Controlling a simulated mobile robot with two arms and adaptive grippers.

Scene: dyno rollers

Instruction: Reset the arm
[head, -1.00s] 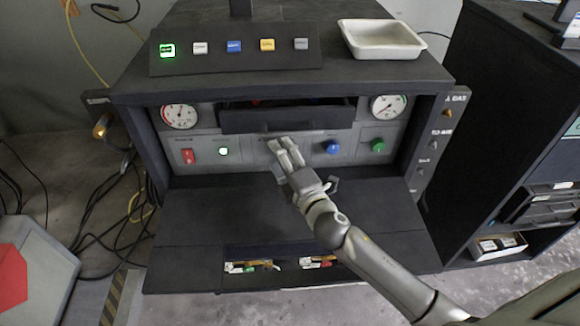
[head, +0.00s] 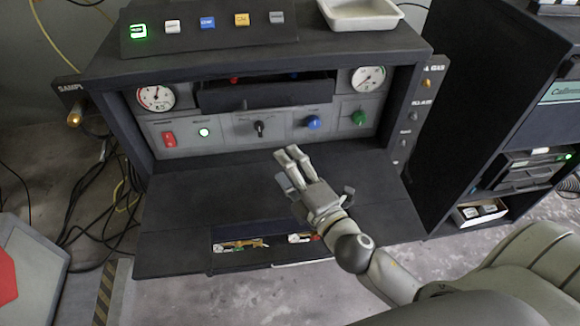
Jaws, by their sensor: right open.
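My right gripper (head: 293,155) is open and empty. It hangs over the dark fold-down shelf (head: 190,205), in front of and apart from the panel (head: 225,138). My right arm comes in from the lower right. A black selector knob (head: 259,128) on the panel is in plain view above the fingers. Beside it are a red switch (head: 169,139), a lit button (head: 204,132), a blue knob (head: 313,122) and a green knob (head: 358,118). My left gripper does not show.
A white tray (head: 360,14) and a button box (head: 205,40) stand on top of the cabinet. Small coloured parts (head: 241,244) lie in a slot in the shelf. A dark rack (head: 470,110) stands close on the right. Loose cables (head: 105,215) hang at the left.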

